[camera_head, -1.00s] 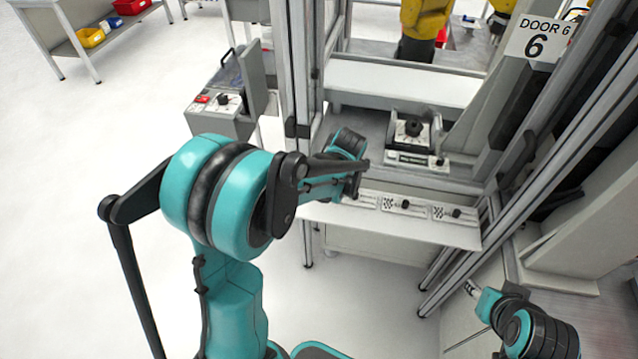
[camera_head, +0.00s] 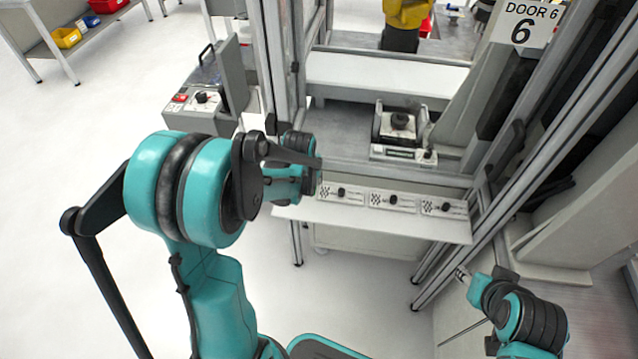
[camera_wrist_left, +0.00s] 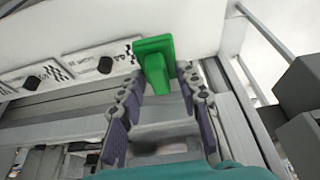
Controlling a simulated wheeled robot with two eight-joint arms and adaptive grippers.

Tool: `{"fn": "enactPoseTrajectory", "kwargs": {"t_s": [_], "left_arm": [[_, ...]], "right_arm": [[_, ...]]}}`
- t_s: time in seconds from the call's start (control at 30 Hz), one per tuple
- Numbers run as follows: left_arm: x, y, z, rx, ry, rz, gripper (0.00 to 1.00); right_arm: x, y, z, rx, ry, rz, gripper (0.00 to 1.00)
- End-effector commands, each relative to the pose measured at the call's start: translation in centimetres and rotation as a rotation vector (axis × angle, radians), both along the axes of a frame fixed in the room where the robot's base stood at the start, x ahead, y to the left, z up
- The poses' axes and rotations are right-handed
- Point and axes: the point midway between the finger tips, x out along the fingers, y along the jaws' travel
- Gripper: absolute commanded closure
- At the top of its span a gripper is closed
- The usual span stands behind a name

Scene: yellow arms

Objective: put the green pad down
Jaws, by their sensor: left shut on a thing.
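The green pad (camera_wrist_left: 155,58) shows in the left wrist view, at the top middle, with a flat head and a narrower part below it. My left gripper (camera_wrist_left: 160,76) is shut on it, with one finger on each side. The pad appears in front of a white ledge; I cannot tell whether it touches it. In the head view the pad and the left fingers are hidden behind my left wrist, near the left end of the white ledge (camera_head: 375,219). My right gripper (camera_head: 462,274) is small at the lower right, its jaw state unclear.
Labelled plates with black knobs (camera_head: 393,200) line the ledge, also seen in the left wrist view (camera_wrist_left: 105,64). A device with a black knob (camera_head: 401,122) stands behind them. Metal frame posts flank the ledge. A grey control box (camera_head: 203,98) stands left. Open floor lies left.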

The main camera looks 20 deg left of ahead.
Motion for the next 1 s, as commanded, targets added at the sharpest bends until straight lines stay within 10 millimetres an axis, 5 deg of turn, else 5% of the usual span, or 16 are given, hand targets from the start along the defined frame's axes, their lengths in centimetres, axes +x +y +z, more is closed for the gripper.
{"fn": "enactPoseTrajectory", "kwargs": {"t_s": [0.27,0.47,0.8,0.83,0.9,1.0], "left_arm": [[0.9,5.9,-4.1,-0.001,-0.001,0.002,0.98],[0.9,5.5,-6.7,0.0,-0.001,-0.002,0.98],[0.8,5.5,-7.0,0.0,0.001,-0.001,0.98],[0.8,5.5,-7.0,-0.001,0.001,-0.001,0.61],[0.8,5.5,-7.0,0.0,0.001,-0.001,0.43],[0.9,5.5,-7.0,-0.001,0.0,-0.001,0.42]], "right_arm": [[0.0,0.0,-2.4,0.0,0.0,0.0,0.6],[0.0,0.0,-3.6,0.0,0.0,0.0,0.6],[0.0,0.0,-3.7,0.0,0.0,0.0,0.6],[0.0,0.0,-3.7,0.0,0.0,0.0,0.6],[0.0,0.0,-3.7,0.0,0.0,0.0,0.6],[0.0,0.0,-3.7,0.0,0.0,0.0,0.6]]}}
